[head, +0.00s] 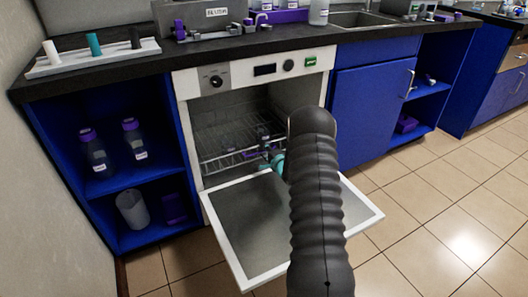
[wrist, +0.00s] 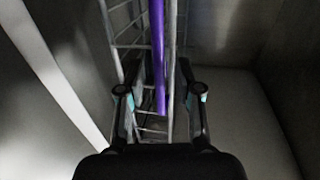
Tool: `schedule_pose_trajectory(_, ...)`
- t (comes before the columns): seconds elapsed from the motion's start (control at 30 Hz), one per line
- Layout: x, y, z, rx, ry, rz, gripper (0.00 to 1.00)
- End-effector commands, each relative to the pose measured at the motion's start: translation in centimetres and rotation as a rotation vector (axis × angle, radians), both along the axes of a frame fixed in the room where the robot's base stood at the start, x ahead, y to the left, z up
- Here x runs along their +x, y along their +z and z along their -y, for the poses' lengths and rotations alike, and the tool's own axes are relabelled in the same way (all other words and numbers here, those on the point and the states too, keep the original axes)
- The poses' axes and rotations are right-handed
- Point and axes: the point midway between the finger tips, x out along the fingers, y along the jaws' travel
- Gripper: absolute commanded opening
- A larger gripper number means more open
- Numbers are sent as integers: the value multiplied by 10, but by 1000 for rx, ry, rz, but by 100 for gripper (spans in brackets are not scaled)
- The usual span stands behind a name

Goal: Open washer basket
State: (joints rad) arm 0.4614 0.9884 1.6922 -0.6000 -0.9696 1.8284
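The washer (head: 250,75) stands under the counter with its door (head: 250,225) folded down. Its wire basket (head: 225,158) sits inside the chamber, with small items in it that are too small to make out. In the wrist view the basket's wires (wrist: 120,45) run away from me, with a purple bar (wrist: 158,50) along them. My gripper (wrist: 160,75) has its fingers apart, one on each side of the purple bar, with gaps visible. In the head view my gripper (head: 272,160) is at the basket's front right, partly hidden by my arm.
The lowered door lies below my arm. Open blue shelves (head: 120,190) with bottles stand left of the washer. A closed blue cabinet (head: 370,100) is on the right. A dark counter (head: 250,43) runs above. The tiled floor (head: 450,210) at right is clear.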

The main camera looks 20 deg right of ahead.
Motion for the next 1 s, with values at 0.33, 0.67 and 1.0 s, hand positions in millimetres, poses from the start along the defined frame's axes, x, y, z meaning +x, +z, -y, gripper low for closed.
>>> schedule_pose_trajectory(0.33,3,-1,0,0,0,-1,34)
schedule_pose_trajectory(0.67,3,-1,0,0,0,-1,0)
schedule_pose_trajectory(1.0,-2,-1,1,0,-1,-1,0)
